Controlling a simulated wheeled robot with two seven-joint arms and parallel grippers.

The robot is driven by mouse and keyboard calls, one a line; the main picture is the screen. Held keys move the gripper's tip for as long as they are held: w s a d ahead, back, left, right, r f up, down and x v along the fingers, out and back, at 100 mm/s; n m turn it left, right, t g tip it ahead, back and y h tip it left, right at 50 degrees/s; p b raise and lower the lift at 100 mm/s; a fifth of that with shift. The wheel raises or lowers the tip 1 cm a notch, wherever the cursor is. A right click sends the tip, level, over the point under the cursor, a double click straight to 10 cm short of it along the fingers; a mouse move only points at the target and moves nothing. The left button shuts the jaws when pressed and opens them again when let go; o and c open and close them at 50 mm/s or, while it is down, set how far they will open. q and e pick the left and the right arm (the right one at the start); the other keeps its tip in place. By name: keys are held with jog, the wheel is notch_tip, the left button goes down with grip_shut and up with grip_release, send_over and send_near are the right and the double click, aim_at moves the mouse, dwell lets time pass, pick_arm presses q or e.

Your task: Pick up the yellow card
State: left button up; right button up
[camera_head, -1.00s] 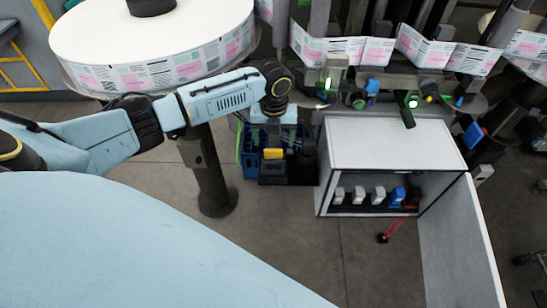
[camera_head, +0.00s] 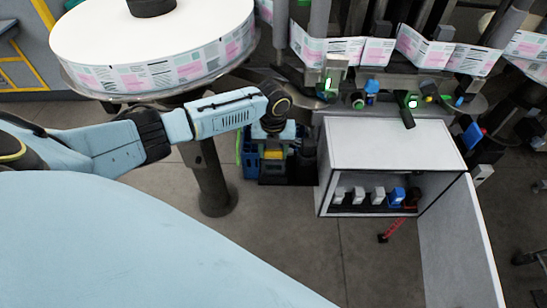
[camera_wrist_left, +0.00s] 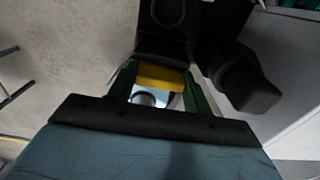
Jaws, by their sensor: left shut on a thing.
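The yellow card (camera_head: 274,155) shows as a small yellow patch below my left wrist in the head view, in front of a dark holder. In the left wrist view the yellow card (camera_wrist_left: 160,77) lies between the two green fingers of my left gripper (camera_wrist_left: 161,88). The left gripper (camera_head: 273,146) is shut on the card. A pale part with a round mark shows just below the card in the wrist view. The card's lower portion is hidden. My right gripper is in neither view.
A blue crate (camera_head: 249,164) stands left of the card. A white cabinet (camera_head: 390,143) with white and blue items on its shelf stands to the right, its door open. A large label reel (camera_head: 150,40) is at upper left. Grey floor (camera_head: 285,225) is clear in front.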

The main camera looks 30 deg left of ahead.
pick_arm(q)
jog(key=shift+c, duration=1.1)
jog(key=shift+r, duration=0.15)
notch_tip(320, 180, up, 9)
jog(key=shift+r, duration=0.2)
notch_tip(320, 180, up, 7)
jog(key=p, duration=0.8)
jog(key=shift+r, duration=0.2)
